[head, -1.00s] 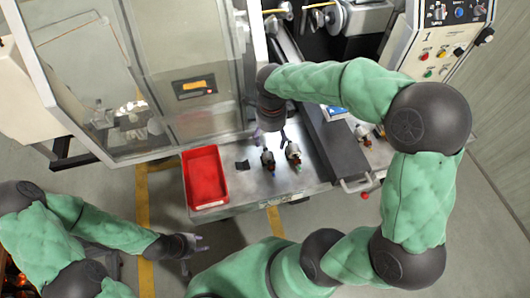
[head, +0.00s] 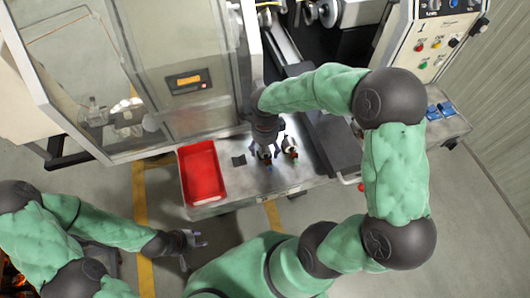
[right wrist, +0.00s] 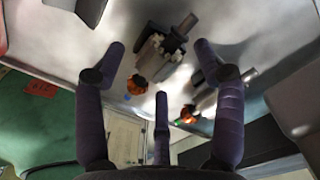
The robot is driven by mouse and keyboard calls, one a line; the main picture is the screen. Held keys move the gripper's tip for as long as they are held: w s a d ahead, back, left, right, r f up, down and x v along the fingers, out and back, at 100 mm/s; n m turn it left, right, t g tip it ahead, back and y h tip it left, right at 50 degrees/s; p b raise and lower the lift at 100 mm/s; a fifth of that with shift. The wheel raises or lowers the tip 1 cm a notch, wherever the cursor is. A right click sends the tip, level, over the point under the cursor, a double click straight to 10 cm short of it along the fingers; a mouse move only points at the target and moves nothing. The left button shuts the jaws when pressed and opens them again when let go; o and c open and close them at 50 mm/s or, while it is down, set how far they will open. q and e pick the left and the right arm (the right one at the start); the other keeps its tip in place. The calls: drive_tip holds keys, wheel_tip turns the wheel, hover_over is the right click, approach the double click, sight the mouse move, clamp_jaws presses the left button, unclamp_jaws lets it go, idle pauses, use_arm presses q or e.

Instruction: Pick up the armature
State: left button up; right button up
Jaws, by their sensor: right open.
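Two armatures lie on the metal table. The left one (head: 268,161) is partly hidden under my right gripper (head: 265,152) in the head view. The right one (head: 290,148) lies just beside it, clear of the gripper. In the right wrist view, one armature (right wrist: 158,48) with a dark shaft and orange end sits between the spread fingers of my right gripper (right wrist: 160,67), with gaps on both sides. The other armature (right wrist: 207,100) is partly hidden behind the right-hand finger. My right gripper is open and empty. My left gripper (head: 196,240) is open and empty, away from the table.
A red tray (head: 187,180) stands on the table left of the armatures. The glass-doored machine (head: 140,80) is behind. A grey rail block (head: 335,150) stands to the right. Blue parts (head: 440,110) lie farther right.

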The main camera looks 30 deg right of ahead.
clamp_jaws()
idle(0.3)
